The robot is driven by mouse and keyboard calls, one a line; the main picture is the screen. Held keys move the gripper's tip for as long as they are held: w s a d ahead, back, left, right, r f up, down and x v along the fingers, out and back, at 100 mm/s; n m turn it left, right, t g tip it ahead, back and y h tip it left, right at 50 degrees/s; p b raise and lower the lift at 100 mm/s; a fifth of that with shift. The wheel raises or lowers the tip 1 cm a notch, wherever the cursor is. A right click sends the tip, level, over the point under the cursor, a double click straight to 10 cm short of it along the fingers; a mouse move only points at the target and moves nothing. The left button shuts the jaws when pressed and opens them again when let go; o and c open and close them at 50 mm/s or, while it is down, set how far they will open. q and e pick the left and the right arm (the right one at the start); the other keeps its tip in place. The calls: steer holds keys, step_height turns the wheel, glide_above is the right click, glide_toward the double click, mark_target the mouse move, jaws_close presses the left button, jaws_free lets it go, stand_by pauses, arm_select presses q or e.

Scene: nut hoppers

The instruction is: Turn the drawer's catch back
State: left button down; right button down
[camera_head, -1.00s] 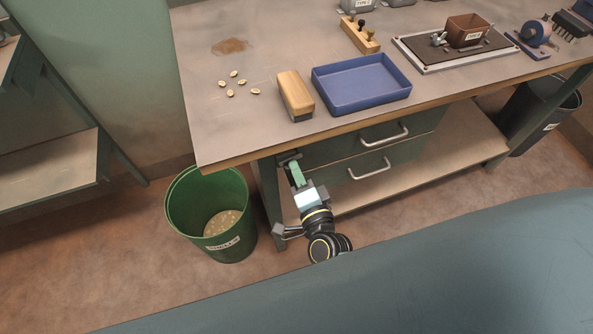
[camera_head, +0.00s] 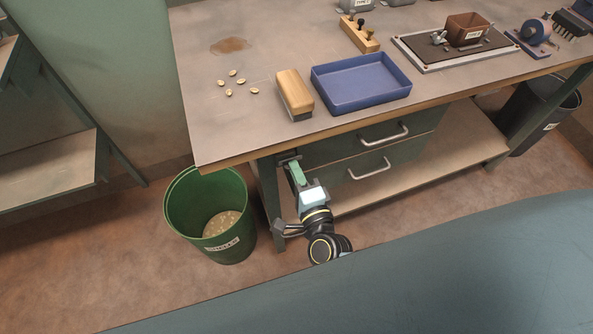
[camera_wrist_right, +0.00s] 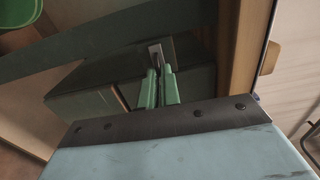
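Two dark green drawers with silver handles, an upper one (camera_head: 352,141) and a lower one (camera_head: 343,172), hang under the workbench; both look closed. My right gripper (camera_head: 293,165) reaches up to the left end of the drawer fronts, just under the bench top. In the right wrist view, its two green fingers (camera_wrist_right: 160,76) are close together, with a small pale metal catch (camera_wrist_right: 155,54) between their tips. The fingers look shut on the catch. The catch's pivot and its exact angle are hidden. My left gripper is not in view.
A green bin (camera_head: 187,222) stands on the floor left of my right arm, beside the bench leg. The bench top (camera_head: 270,50) carries a blue tray (camera_head: 340,104), a wooden-backed brush (camera_head: 294,91) and several nuts. A lower shelf (camera_head: 440,166) runs beneath the drawers.

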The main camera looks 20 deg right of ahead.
steer(key=c, duration=1.6)
jaws_free()
steer(key=shift+s, duration=0.1)
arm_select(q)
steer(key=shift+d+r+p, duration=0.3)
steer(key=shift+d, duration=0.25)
arm_select(e)
steer(key=s, duration=1.3)
steer(key=shift+s+d, duration=0.1)
steer(key=shift+d, duration=0.1)
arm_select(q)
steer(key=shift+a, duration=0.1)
